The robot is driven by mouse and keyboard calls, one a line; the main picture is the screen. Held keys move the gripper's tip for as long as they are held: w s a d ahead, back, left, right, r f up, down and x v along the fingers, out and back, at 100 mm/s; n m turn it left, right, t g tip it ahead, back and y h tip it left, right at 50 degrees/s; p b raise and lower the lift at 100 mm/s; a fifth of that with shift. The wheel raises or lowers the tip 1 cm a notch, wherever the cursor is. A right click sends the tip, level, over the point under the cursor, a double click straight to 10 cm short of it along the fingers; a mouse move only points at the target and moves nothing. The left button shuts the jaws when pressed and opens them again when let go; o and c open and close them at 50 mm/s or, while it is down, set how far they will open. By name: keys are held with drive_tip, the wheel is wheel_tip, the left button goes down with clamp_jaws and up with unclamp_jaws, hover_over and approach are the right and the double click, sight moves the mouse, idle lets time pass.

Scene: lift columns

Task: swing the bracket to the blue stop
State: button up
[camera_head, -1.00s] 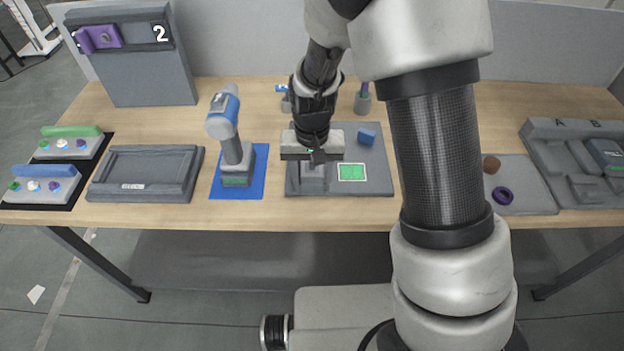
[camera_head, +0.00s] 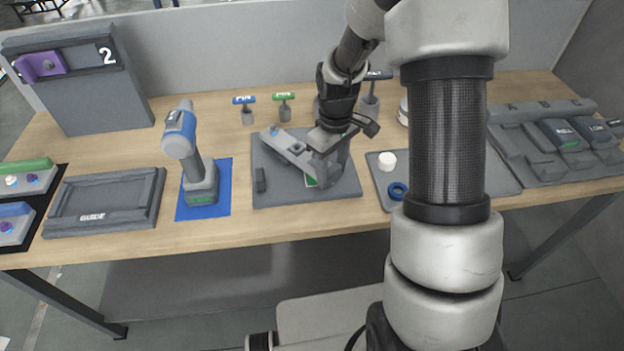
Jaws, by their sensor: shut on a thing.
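The grey bracket (camera_head: 297,153) lies slantwise over a dark grey base plate (camera_head: 285,196), from the plate's back left to its front right. A small blue spot shows at its back left end. My gripper (camera_head: 330,145) is over the bracket's right part and shut on it; the fingers hide the exact contact. A green patch (camera_head: 310,182) on the plate is mostly covered by the bracket. A small dark block (camera_head: 260,180) stands at the plate's left. I cannot make out the blue stop block for sure; the plate's back right is hidden behind my gripper.
A blue-and-grey drill (camera_head: 187,150) stands on a blue mat (camera_head: 222,190) to the left. Pin holders (camera_head: 284,108) stand behind the plate. A tray with a white cylinder (camera_head: 387,160) and blue ring (camera_head: 398,191) lies right, partly behind my arm.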

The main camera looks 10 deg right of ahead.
drive_tip(key=w+d+n+p, duration=0.1)
drive_tip(key=w+d+n, duration=0.3)
drive_tip(key=w+d, duration=0.1)
drive_tip(key=shift+w+d, duration=0.3)
drive_tip(key=shift+w, duration=0.1)
drive_tip(key=shift+w+d+r+n, duration=0.1)
drive_tip(key=shift+w+d+n, duration=0.3)
drive_tip(key=shift+w+n, duration=0.25)
drive_tip(key=shift+w, duration=0.15)
drive_tip(key=o, duration=1.5)
drive_tip(key=shift+d, duration=0.1)
wheel_tip(320, 180, up, 17)
drive_tip(key=shift+r+p, duration=0.2)
drive_tip(key=shift+p, duration=0.2)
